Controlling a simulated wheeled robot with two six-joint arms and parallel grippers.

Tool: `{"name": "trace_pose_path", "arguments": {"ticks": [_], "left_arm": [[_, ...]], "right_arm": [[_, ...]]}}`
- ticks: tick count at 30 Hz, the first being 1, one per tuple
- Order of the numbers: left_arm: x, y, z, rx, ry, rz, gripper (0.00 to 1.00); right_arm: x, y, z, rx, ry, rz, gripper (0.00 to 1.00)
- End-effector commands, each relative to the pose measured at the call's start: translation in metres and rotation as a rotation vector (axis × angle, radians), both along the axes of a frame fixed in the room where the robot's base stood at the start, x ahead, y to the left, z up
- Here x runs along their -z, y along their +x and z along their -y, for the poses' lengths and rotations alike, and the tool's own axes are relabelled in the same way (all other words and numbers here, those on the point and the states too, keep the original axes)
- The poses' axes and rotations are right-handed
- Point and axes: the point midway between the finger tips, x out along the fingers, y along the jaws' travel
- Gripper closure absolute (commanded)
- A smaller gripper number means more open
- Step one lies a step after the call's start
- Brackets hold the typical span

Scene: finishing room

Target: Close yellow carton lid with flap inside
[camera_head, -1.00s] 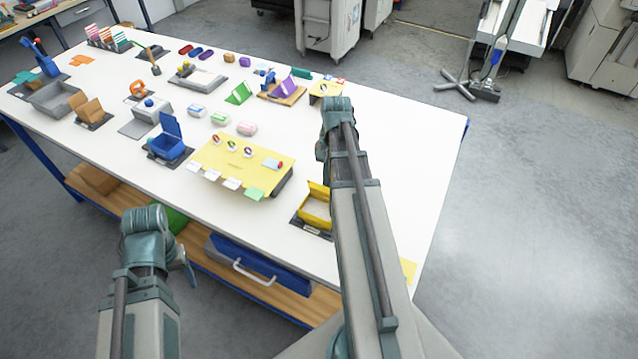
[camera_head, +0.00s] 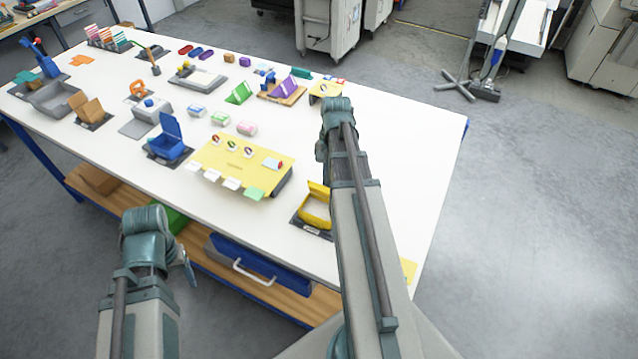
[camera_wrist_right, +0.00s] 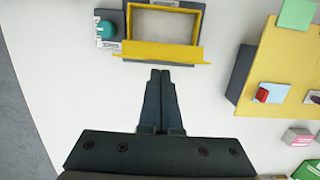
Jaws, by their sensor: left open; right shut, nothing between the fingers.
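The yellow carton (camera_head: 315,212) stands open near the table's front edge, left of my right arm. Its lid (camera_head: 319,190) stands up along the back side. In the right wrist view the open carton (camera_wrist_right: 197,24) shows a pale inside, and its raised lid (camera_wrist_right: 160,51) is the yellow strip nearest my gripper. My right gripper (camera_wrist_right: 160,73) is shut and empty, its tips just short of the lid with a small gap in the picture. In the head view it is hidden by its arm. My left gripper (camera_head: 188,270) is open, partly hidden by its wrist, in front of the table.
A teal round thing (camera_wrist_right: 107,29) sits beside the carton in the wrist view. A yellow board (camera_head: 240,175) with tabs lies left of the carton, and an open blue box (camera_head: 168,145) beyond it.

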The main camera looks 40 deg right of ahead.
Motion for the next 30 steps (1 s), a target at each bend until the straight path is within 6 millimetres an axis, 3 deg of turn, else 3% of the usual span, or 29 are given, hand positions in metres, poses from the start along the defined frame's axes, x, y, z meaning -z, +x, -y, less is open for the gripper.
{"name": "trace_pose_path", "arguments": {"ticks": [13, 30], "left_arm": [[0.005, 0.0, 0.0, 0.0, 0.0, 0.0, 0.35], [0.005, 0.0, 0.0, 0.0, 0.0, 0.0, 0.35]], "right_arm": [[0.005, -0.009, -0.016, -0.001, 0.0, 0.0, 1.0], [0.005, -0.009, -0.017, 0.0, 0.0, 0.0, 1.0]]}}
